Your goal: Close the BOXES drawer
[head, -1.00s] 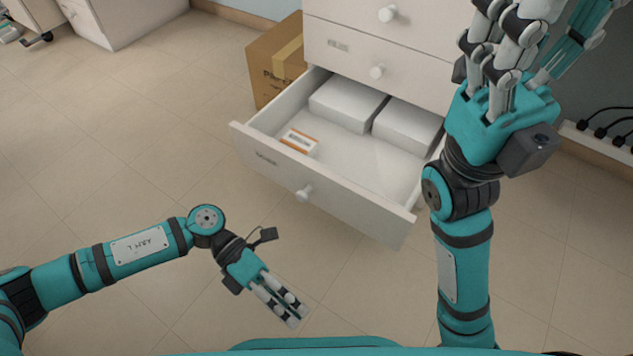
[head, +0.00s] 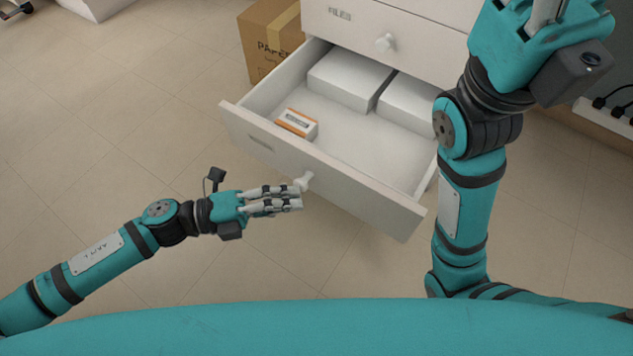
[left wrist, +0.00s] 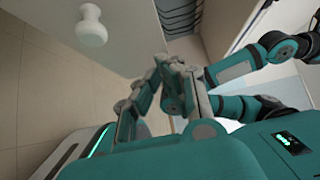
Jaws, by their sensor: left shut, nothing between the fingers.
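The open drawer (head: 345,190) at the bottom of a white cabinet stands pulled far out; its front label is too small to read. A round white knob (head: 304,182) sits mid-front, and it also shows in the left wrist view (left wrist: 91,25). My left gripper (head: 300,196) is shut and empty, its fingertips at the knob in the head view; whether they touch cannot be told. In the left wrist view its fingers (left wrist: 172,62) are together below the drawer front. My right arm rises at the right, its fingers cut off by the top edge.
Inside the drawer lie white boxes (head: 350,78) and a small orange-and-white box (head: 297,123). A drawer labelled FILES (head: 410,35) above is shut. A cardboard PAPER box (head: 268,40) stands left of the cabinet.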

